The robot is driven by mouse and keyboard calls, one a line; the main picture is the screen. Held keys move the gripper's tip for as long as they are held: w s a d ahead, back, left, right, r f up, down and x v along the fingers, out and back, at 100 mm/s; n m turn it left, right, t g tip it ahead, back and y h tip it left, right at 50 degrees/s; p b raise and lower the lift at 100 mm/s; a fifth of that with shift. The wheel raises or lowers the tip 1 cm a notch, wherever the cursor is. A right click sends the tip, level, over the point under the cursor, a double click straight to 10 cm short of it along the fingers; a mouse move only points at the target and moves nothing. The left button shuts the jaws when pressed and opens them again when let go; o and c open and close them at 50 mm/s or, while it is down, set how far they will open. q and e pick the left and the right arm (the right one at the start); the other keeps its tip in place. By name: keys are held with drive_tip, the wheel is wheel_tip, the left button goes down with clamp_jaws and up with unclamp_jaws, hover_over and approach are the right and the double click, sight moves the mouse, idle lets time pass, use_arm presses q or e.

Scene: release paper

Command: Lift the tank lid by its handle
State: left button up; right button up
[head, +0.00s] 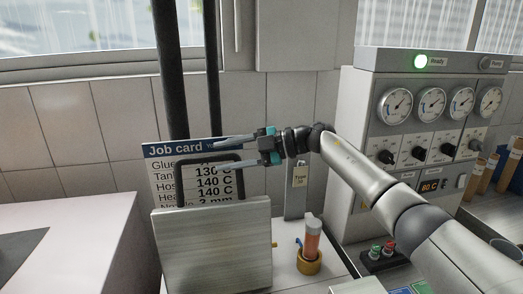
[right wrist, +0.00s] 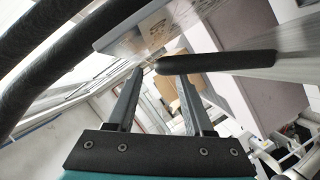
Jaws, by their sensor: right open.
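The tank lid (head: 212,250) shows as a brushed-metal panel at lower centre in the head view. In the right wrist view, the dark handle bar (right wrist: 225,62) lies across the area by the open fingertips (right wrist: 160,75). I cannot tell whether the fingers touch it. My left gripper is not in view.
The job card (head: 165,150) stands behind the handle. A control cabinet (head: 360,100) with gauges stands at right. A red-orange tube in a yellow holder (head: 309,262) is right of the lid. A white worktop (head: 85,235) lies left.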

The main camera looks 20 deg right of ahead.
drive_tip(key=b+v, duration=0.1)
drive_tip(key=v, duration=0.8)
drive_tip(key=shift+s+d, duration=0.2)
drive_tip(key=shift+d, duration=0.1)
